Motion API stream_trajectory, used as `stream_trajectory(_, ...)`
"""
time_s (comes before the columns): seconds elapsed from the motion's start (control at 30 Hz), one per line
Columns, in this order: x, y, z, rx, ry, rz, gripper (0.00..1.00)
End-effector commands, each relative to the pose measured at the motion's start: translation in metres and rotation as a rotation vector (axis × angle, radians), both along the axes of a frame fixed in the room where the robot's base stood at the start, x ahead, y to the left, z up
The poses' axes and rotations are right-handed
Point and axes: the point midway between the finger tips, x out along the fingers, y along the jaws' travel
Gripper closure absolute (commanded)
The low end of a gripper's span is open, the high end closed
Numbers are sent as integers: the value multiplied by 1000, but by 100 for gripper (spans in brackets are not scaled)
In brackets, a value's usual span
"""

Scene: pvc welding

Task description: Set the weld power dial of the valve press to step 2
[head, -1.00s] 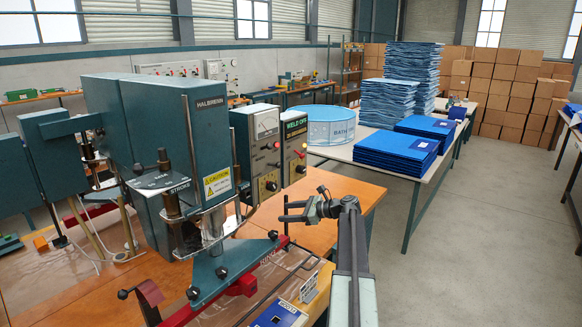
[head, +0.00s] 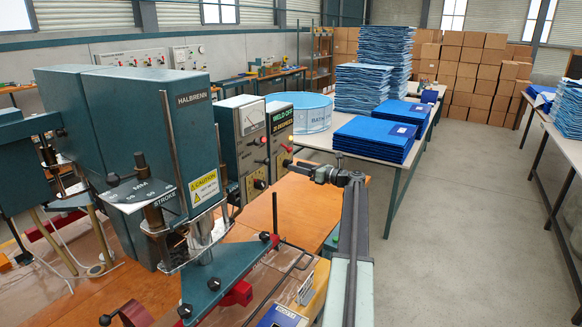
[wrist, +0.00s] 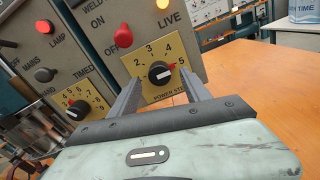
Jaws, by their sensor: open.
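The weld power dial (wrist: 159,74) is a black knob on a yellow plate marked "POWER STEP" in the wrist view. Its red pointer points right, toward the 5. The 2, 3, 4 and 5 show; the 1 does not show clearly. My gripper (wrist: 162,74) is open, with one finger on each side of the knob in the picture; contact cannot be told. In the head view my gripper (head: 291,166) is at the front of the control box (head: 279,140) with the "WELD OFF" display. The teal valve press (head: 150,140) stands left of the box.
A second yellow dial marked "TIMED" (wrist: 73,103) is on the neighbouring box to the left. A red knob (wrist: 123,36) sits above the power dial. A table with blue stacks (head: 375,140) stands to the right.

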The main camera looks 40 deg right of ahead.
Motion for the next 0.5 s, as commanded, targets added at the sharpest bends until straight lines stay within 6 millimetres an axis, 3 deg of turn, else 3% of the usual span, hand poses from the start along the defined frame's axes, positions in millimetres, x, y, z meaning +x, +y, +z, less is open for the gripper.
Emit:
stream_trajectory(0.13, 23, 6, 0, -1, 0, 2, 44)
stream_trajectory(0.37, 27, 7, 0, -1, 1, 1, 44)
stream_trajectory(0.4, 27, 7, 0, -1, 1, 1, 47)
stream_trajectory(0.5, 27, 8, 0, -1, 1, 1, 75)
